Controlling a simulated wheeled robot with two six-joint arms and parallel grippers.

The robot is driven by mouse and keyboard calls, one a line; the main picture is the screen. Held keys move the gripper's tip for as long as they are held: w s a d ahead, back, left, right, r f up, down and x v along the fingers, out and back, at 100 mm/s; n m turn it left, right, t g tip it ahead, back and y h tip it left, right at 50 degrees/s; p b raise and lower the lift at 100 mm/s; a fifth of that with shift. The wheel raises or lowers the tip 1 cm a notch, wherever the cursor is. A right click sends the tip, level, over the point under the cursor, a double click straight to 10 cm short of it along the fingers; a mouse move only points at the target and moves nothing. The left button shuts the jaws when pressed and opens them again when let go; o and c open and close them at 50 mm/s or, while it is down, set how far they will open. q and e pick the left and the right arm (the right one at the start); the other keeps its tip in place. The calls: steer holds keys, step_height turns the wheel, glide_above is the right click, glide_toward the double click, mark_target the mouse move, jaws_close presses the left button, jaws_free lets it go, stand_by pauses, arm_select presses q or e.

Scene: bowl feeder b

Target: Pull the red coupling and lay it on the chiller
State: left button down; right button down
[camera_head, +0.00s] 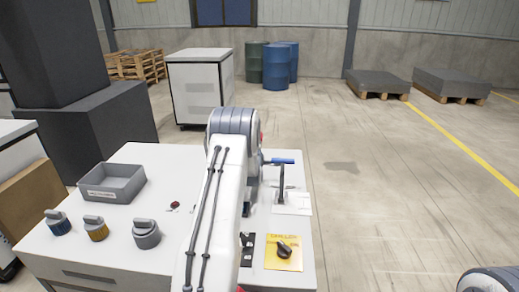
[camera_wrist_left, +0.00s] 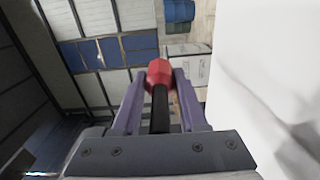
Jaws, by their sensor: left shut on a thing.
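A red coupling (camera_wrist_left: 159,73) with a black stem sits between the purple fingers of my left gripper (camera_wrist_left: 158,85) in the left wrist view. The fingers are shut on it. In the head view my left arm hides most of the gripper, and only a small red patch (camera_head: 262,137) shows beside the arm. A white machine (camera_head: 145,160) stands below the arm, with a dark red round spot (camera_head: 174,206) on its top. Whether this machine is the chiller, I cannot tell. My right gripper is not in view.
A grey tray (camera_head: 112,182) and blue, yellow and grey couplings (camera_head: 96,229) stand on the left of the machine top. A blue-handled lever (camera_head: 280,161) and a yellow plate with a black knob (camera_head: 283,254) are on the right. A white cabinet (camera_head: 201,85) stands behind.

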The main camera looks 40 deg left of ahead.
arm_select(q)
steer(key=shift+f+b, duration=0.65)
steer(key=shift+f, duration=1.5)
steer(key=shift+c, duration=1.8)
jaws_free()
